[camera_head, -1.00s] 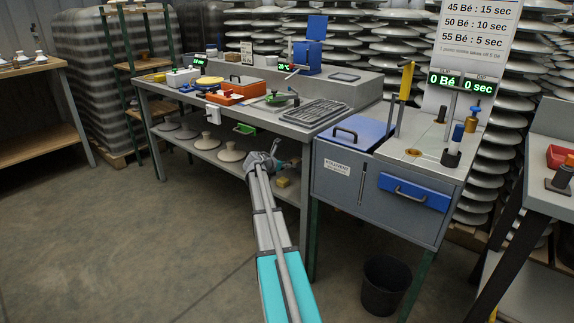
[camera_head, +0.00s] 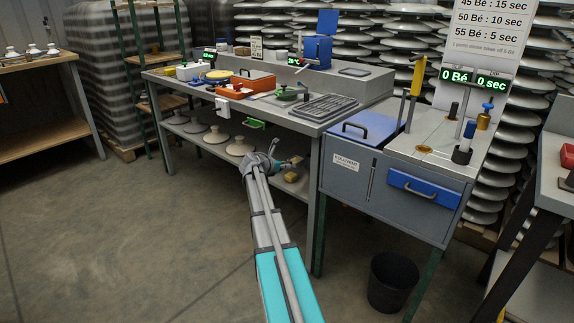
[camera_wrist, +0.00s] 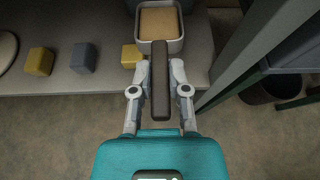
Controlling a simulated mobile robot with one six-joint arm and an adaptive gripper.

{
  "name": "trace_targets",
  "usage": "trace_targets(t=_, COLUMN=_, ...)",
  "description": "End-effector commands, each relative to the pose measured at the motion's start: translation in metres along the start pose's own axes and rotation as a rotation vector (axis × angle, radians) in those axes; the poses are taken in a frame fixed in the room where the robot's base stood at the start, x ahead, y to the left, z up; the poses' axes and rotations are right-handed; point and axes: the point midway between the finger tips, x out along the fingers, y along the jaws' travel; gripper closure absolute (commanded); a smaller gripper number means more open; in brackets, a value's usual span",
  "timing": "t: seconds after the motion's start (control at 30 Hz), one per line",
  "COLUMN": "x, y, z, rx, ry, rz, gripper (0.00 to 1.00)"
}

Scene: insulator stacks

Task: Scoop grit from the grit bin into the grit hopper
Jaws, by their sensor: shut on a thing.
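My gripper (camera_wrist: 160,72) is shut on the dark handle of a scoop (camera_wrist: 160,100). The scoop's grey pan, at the far end of the handle, holds tan grit (camera_wrist: 158,22) in the wrist view. In the head view my gripper (camera_head: 262,163) is low, at the front edge of the workbench's lower shelf; the scoop is too small to make out there. I cannot tell for sure which things are the grit bin and the grit hopper.
Yellow blocks (camera_wrist: 40,62) and a grey block (camera_wrist: 83,58) lie on the lower shelf (camera_wrist: 105,80). The cluttered workbench top (camera_head: 215,85) is above. A grey cabinet (camera_head: 345,190) and a black bucket (camera_head: 392,280) stand at right. The floor (camera_head: 130,240) at left is clear.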

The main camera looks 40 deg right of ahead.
Motion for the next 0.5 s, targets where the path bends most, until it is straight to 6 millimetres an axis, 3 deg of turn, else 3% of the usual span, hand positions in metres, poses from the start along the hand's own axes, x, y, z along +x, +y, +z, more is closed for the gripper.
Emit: trace_targets(t=0.5, x=-0.028, y=0.000, z=-0.013, rx=-0.001, ry=-0.012, rz=0.001, gripper=1.00)
